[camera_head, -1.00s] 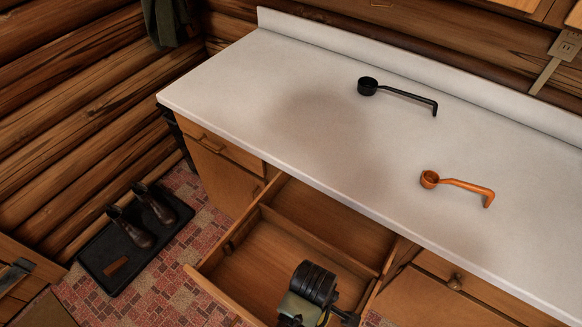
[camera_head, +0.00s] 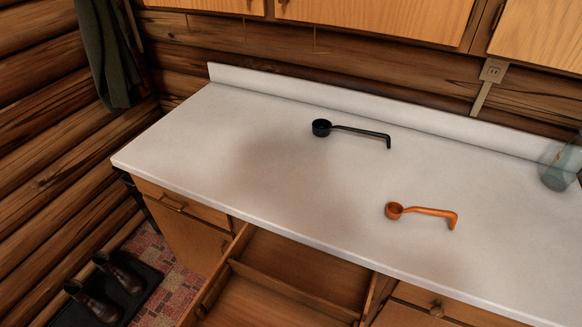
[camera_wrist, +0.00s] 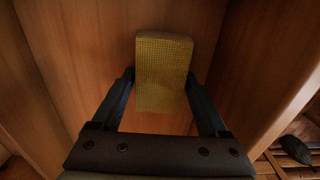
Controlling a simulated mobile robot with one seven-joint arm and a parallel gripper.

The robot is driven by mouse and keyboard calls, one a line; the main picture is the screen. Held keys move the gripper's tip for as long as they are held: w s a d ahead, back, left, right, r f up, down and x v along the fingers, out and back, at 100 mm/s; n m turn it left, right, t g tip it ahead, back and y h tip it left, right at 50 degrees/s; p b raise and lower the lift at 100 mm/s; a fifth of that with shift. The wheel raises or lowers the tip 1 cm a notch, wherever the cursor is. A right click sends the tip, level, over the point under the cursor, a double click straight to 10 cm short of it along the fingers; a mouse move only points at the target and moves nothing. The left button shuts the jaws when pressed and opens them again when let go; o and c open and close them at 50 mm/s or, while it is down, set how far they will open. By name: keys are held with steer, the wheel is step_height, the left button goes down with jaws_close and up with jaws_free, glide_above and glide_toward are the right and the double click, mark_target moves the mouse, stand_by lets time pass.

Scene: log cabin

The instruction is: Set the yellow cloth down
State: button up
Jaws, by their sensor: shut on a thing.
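The yellow cloth (camera_wrist: 163,70) shows in the wrist view as a flat, textured, folded rectangle. My gripper (camera_wrist: 162,88) is shut on it, with one dark finger at each side edge. The cloth is between wooden walls, apparently inside the open drawer; whether it touches the drawer's floor I cannot tell. In the head view the open drawer (camera_head: 262,300) shows below the counter, its front part cut off by the frame. The cloth and my gripper are out of the head view.
The white counter (camera_head: 215,125) bears a black ladle-like scoop (camera_head: 322,128) and an orange one (camera_head: 395,211). A clear glass jar (camera_head: 558,170) stands at the right end. Boots (camera_head: 118,272) sit on a dark mat at lower left. Much of the counter is bare.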

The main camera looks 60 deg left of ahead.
steer(key=shift+f, duration=0.2)
steer(key=o, duration=1.3)
steer(key=shift+c, duration=0.2)
steer(key=shift+r, duration=0.1)
